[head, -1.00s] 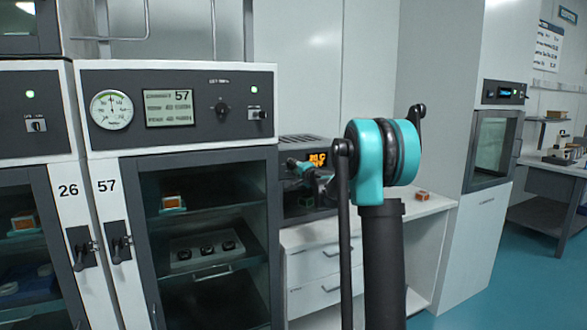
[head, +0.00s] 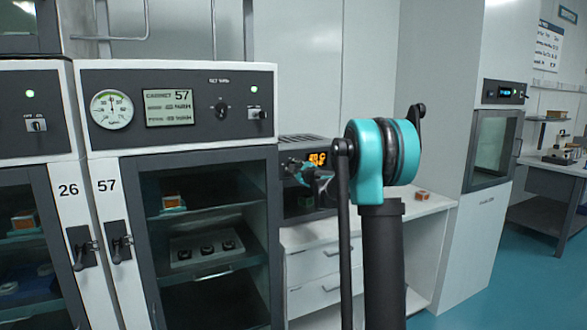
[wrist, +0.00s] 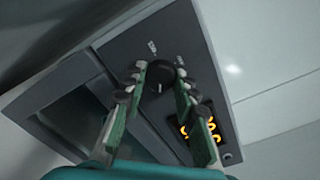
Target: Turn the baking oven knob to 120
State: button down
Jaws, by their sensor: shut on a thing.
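The baking oven (head: 300,205) is a dark unit on the white counter, partly hidden behind my arm in the head view. Its orange display (head: 317,160) is lit, but its digits are too small to read surely. In the wrist view the oven's grey panel (wrist: 128,50) shows tilted, with the round black knob (wrist: 157,84) and dial marks around it. My gripper (wrist: 161,76) has one finger on each side of the knob and is shut on it. The orange display (wrist: 199,124) is partly covered by the right finger. In the head view my gripper (head: 318,182) is at the oven's front.
Cabinet 57 (head: 175,108) stands left of the oven, with cabinet 26 (head: 30,110) beyond it. A small orange-brown box (head: 421,195) lies on the counter (head: 425,208) to the right. A tall white unit with a glass door (head: 492,145) stands further right.

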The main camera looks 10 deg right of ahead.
jog(key=shift+s+a+m, duration=0.1)
jog(key=shift+a+m, duration=0.05)
jog(key=shift+m, duration=8.85)
jog(key=c, duration=1.2)
grip_release()
jog(key=v, duration=1.2)
